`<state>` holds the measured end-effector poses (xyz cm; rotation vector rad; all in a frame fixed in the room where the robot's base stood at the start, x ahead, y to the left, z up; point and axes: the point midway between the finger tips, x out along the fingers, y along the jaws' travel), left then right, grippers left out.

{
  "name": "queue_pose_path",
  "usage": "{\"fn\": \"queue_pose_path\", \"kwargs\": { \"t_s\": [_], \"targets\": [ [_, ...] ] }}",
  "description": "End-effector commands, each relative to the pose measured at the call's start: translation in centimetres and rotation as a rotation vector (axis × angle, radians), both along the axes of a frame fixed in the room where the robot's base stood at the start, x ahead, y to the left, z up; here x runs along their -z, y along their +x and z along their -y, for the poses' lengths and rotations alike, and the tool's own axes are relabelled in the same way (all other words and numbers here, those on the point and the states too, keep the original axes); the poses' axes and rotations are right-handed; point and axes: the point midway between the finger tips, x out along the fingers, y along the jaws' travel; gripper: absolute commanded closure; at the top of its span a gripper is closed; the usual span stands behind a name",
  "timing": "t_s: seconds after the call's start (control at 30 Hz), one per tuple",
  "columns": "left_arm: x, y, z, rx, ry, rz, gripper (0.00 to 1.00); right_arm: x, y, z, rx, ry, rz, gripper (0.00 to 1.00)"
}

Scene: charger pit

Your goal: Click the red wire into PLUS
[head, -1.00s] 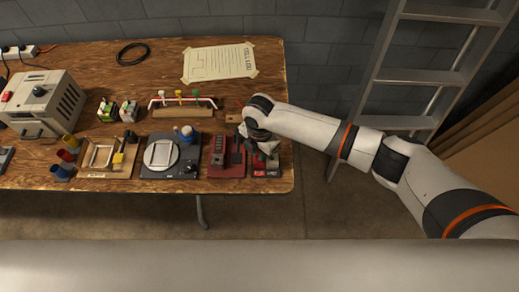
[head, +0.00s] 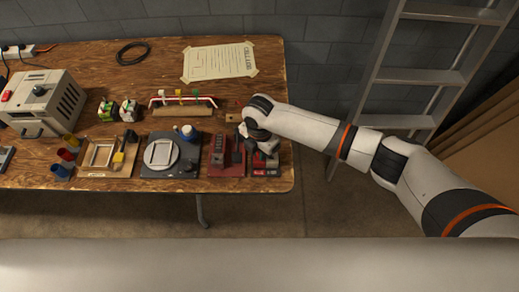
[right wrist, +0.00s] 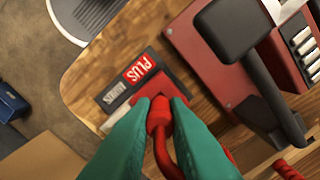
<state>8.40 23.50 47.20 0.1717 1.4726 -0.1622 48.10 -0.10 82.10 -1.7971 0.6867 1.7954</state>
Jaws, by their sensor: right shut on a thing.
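That end is right at the red PLUS side of the block in the wrist view. The fingers hide part of the block, and I cannot tell whether the wire end is seated. In the head view the right gripper (head: 262,147) is over the block, its fingertips hidden. My left gripper is not in view.
A red crimping or press device with a black lever (right wrist: 258,85) stands right beside the block; its red base (head: 226,171) shows in the head view. A turntable (head: 163,157) stands further left. The table edge is close on the right and front.

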Motion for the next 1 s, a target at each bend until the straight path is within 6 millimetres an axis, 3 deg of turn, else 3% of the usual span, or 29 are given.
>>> {"fn": "queue_pose_path", "kwargs": {
  "t_s": [0.17, 0.2, 0.3, 1.0],
  "targets": [
    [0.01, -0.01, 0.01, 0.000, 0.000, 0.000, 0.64, 0.00, -0.01, -0.02, 0.000, 0.000, 0.000, 1.00],
    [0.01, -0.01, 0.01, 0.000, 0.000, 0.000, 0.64, 0.00, -0.01, -0.02, 0.000, 0.000, 0.000, 0.89],
    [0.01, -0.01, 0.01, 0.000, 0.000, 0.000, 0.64, 0.00, -0.01, -0.02, 0.000, 0.000, 0.000, 1.00],
    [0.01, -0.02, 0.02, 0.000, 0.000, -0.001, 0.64, 0.40, -0.01, -0.02, 0.000, 0.000, 0.000, 1.00]
  ]
}}
